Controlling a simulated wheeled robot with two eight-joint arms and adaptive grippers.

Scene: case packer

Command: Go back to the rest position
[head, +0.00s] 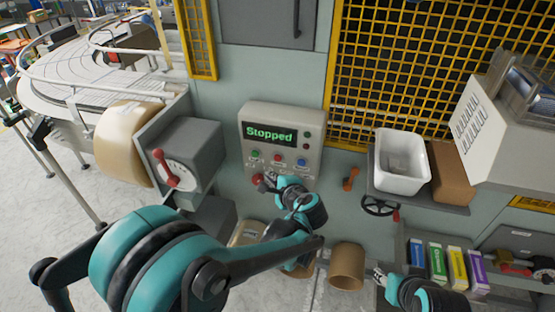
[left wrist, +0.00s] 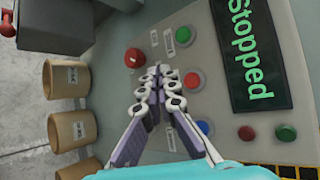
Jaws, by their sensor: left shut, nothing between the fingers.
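The grey control panel (head: 312,118) on the machine wall has a display (head: 270,133) reading "Stopped" in green. My left gripper (head: 270,181) is in front of its lower part, just right of the red knob (head: 257,180). In the left wrist view my left gripper (left wrist: 160,72) is shut and empty, its fingertips between the red knob (left wrist: 135,58) and the red button (left wrist: 193,82). Contact with the panel cannot be told. My right gripper (head: 379,276) is low at the right; its jaws are too small to judge.
A grey box with a red lever (head: 172,170) juts out left of the panel. A white bin (head: 402,182) stands on a shelf at right, above a handwheel (head: 379,206). Brown tubes (head: 346,268) are below the panel. Coloured cartons (head: 457,265) stand at lower right.

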